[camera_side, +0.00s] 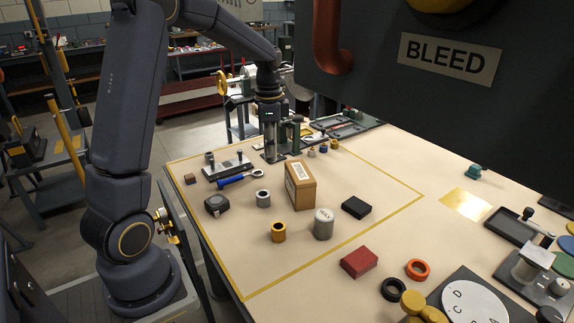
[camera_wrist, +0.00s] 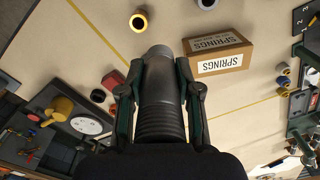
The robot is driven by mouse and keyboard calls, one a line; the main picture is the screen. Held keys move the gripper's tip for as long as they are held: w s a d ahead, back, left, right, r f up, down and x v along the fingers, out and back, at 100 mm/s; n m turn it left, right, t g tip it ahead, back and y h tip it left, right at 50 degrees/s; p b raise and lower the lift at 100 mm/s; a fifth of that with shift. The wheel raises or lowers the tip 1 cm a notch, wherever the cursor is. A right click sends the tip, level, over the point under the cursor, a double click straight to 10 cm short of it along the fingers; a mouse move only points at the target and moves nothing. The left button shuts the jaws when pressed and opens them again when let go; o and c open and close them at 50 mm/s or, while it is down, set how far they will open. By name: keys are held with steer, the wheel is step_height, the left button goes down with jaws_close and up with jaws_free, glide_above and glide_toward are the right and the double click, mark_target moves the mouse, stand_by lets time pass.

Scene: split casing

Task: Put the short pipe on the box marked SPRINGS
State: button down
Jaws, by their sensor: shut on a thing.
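The box marked SPRINGS (camera_side: 300,187) is a brown carton on the table, with white labels on two faces. In the wrist view the box (camera_wrist: 221,52) lies just right of my fingertips, and its labels read SPRINGS. My gripper (camera_side: 271,152) points down behind the box and slightly left of it in the side view. In the wrist view my gripper (camera_wrist: 160,92) is shut on a dark grey cylindrical piece, taken as the short pipe (camera_wrist: 161,80). The fingers press on both its sides. The gap between its lower end and the table is unclear.
A silver ring-shaped piece (camera_side: 263,198), a yellow one (camera_side: 278,231), a grey lidded cylinder (camera_side: 323,223) and a black block (camera_side: 355,207) stand near the box. A dark BLEED panel (camera_side: 450,60) overhangs the upper right.

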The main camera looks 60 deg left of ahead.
steer(key=w+a+f, duration=0.1)
steer(key=w+f, duration=0.2)
steer(key=w, duration=0.1)
steer(key=w+a+f, duration=0.2)
steer(key=w+f, duration=0.1)
steer(key=w, duration=0.1)
steer(key=w+a+f, duration=0.1)
steer(key=w+f, duration=0.2)
steer(key=w, duration=0.1)
steer(key=shift+a+f, duration=0.15)
steer(key=shift+f, duration=0.05)
steer(key=shift+w+f, duration=0.1)
steer(key=shift+f, duration=1.55)
steer(key=shift+f, duration=0.1)
steer(key=c, duration=0.8)
jaws_free()
steer(key=shift+f, duration=0.1)
